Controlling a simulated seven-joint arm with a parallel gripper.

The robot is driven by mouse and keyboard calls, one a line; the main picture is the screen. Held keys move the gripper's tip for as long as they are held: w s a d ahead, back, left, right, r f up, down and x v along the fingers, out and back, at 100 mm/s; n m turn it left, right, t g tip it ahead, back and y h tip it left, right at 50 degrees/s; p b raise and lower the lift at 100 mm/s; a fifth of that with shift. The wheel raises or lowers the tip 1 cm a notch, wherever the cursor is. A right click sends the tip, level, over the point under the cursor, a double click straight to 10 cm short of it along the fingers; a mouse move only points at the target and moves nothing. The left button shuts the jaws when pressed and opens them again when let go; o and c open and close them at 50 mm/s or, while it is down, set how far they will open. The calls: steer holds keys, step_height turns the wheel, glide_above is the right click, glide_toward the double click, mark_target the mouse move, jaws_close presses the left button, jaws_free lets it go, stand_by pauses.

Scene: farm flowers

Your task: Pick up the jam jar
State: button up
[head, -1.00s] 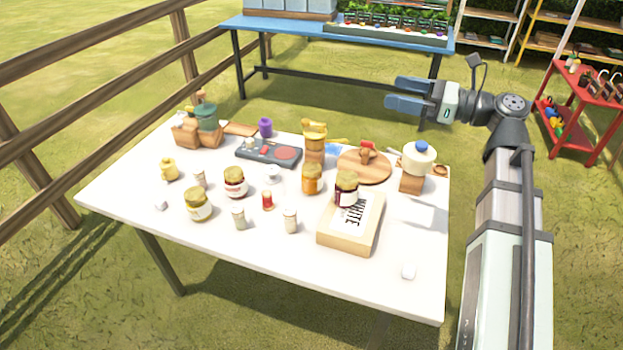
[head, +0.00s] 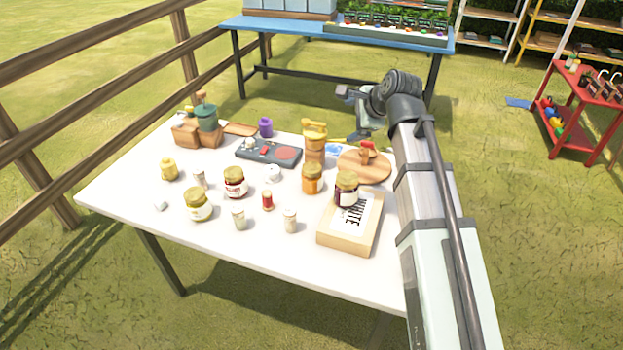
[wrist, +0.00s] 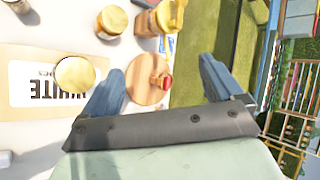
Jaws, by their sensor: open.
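Several lidded jars stand on the white table. A dark red jar with a gold lid (head: 346,189) stands on a box labelled WHITE (head: 351,222); its lid also shows in the wrist view (wrist: 75,73). A red jar with a white label (head: 235,183) stands further left, with a yellow jar (head: 198,205) in front of it. An orange jar (head: 312,179) stands behind the box. I cannot tell which is the jam jar. My gripper (wrist: 161,65) is open and empty, above the table's back right, with the round wooden board below between its fingers.
The round wooden board (head: 360,172) holds a small red-topped item. A tall orange-yellow item (head: 315,143) stands beside it. Small shakers (head: 290,222) stand at the table's front. A blue table (head: 285,30) stands behind, and a red cart (head: 590,95) is at the right.

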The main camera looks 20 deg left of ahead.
steer(key=w+a+r+n+t+h, duration=0.2)
steer(key=a+r+n+t+h, duration=0.15)
steer(key=a+n, duration=0.2)
step_height(320, 180, up, 9)
steer(key=n+t+h, duration=0.3)
steer(key=n+t, duration=0.3)
steer(key=n, duration=0.1)
glide_above(314, 164)
steer(key=f+v, duration=0.1)
steer(key=v, duration=0.2)
step_height(314, 164, down, 25)
steer(key=shift+a+r, duration=0.1)
steer(key=shift+f, duration=2.7)
steer(key=f, duration=0.2)
steer(key=shift+w+f, duration=0.3)
steer(key=shift+f, duration=0.1)
steer(key=shift+w, duration=0.75)
steer(key=shift+w+f, duration=0.15)
steer(key=shift+w, duration=0.3)
steer(key=shift+c, duration=0.4)
